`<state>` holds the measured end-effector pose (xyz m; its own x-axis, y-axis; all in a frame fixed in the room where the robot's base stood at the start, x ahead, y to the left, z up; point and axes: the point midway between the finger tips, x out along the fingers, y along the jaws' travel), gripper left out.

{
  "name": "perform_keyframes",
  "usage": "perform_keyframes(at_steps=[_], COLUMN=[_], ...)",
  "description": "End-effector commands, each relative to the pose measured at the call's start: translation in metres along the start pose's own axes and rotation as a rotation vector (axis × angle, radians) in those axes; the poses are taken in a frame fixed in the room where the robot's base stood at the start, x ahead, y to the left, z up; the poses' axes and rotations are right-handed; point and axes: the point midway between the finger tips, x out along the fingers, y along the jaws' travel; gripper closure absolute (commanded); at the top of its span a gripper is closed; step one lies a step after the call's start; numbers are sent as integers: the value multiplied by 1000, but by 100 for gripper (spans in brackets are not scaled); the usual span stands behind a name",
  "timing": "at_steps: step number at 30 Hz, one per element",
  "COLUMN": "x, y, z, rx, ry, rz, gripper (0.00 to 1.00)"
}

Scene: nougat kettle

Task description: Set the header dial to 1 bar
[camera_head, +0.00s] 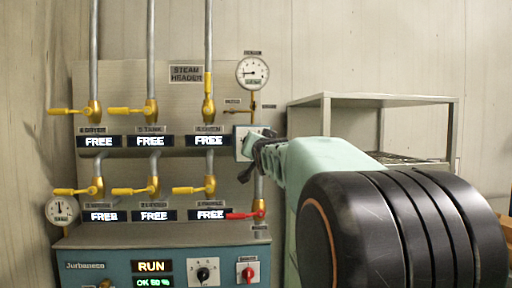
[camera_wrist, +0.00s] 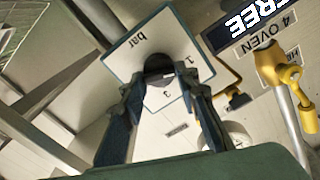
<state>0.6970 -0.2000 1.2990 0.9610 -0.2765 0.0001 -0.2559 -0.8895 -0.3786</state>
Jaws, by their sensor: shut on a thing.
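The header dial is a pale square plate with a dark rim, partly visible in the head view (camera_head: 240,142), beside the upper row of valves. In the wrist view the dial plate (camera_wrist: 135,60) shows the marks "bar", "1" and "3" around a dark round knob (camera_wrist: 158,64). My gripper (camera_wrist: 160,80) has its two blue-grey fingers on either side of the knob, shut on it. The fingers and knob hide part of the plate, and I cannot make out where the pointer stands. In the head view my gripper (camera_head: 256,160) covers the dial's right side.
A round gauge (camera_head: 253,72) hangs above the dial. Yellow-handled valves (camera_head: 152,110) and FREE signs stand to the left. A red-handled valve (camera_head: 245,214) is just below. A blue-grey control cabinet (camera_head: 120,272) stands underneath, and a metal shelf (camera_head: 375,101) is at right.

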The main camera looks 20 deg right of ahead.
Motion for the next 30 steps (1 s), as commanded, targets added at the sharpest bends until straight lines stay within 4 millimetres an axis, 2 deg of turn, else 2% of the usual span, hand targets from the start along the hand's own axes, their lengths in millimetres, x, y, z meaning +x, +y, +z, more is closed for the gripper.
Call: perform_keyframes(at_steps=[13,14,18,30], x=[0,0,0,0], y=[0,0,0,-1], z=[0,0,0,-4], rx=[-13,-13,-12,-11], ry=[0,0,0,1], rz=[0,0,0,0], gripper=[95,70,55,53])
